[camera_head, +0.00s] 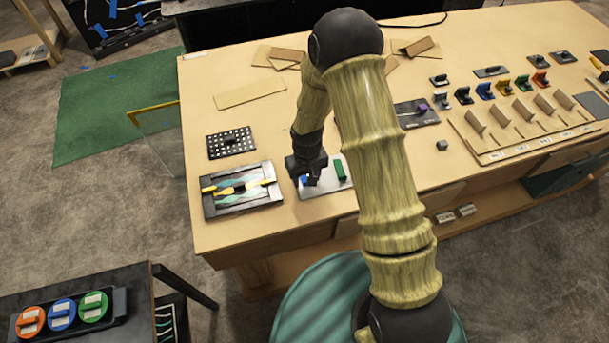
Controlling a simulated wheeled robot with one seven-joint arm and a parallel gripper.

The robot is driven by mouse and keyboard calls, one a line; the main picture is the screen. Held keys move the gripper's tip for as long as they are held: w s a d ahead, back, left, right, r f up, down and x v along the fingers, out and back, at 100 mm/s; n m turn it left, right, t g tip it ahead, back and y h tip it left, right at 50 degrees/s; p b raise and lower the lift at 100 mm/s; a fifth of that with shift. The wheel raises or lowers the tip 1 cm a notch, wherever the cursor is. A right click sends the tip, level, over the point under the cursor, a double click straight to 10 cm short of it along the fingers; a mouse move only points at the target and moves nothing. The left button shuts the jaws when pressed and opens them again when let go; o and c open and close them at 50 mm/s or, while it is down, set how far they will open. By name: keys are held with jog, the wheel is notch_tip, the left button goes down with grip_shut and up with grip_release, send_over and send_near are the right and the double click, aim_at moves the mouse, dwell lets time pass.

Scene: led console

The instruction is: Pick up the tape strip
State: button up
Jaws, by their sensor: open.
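I cannot tell for sure which thing is the tape strip. A small blue piece (303,179) shows right at my gripper (308,182), on or just above a light grey plate (318,193) near the table's front left edge. My gripper is open and points down over the left part of that plate. Its dark fingers partly hide the blue piece, and I cannot tell whether they touch it. A green bar (340,170) lies on the right part of the plate, beside my gripper.
A dark framed tray (213,209) with coloured strips lies left of the plate, and a black perforated board (231,143) behind it. Flat cardboard pieces (250,95) lie farther back. Coloured clips and a slotted wooden rack (500,155) stand at right. My arm hides the table's middle.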

jog(key=shift+c, duration=0.2)
dwell(0.3)
grip_shut()
jog(key=shift+r, duration=0.15)
notch_tip(320, 180, up, 10)
jog(key=b, duration=0.3)
dwell(0.7)
notch_tip(320, 180, up, 4)
jog(key=p, duration=0.3)
dwell(0.4)
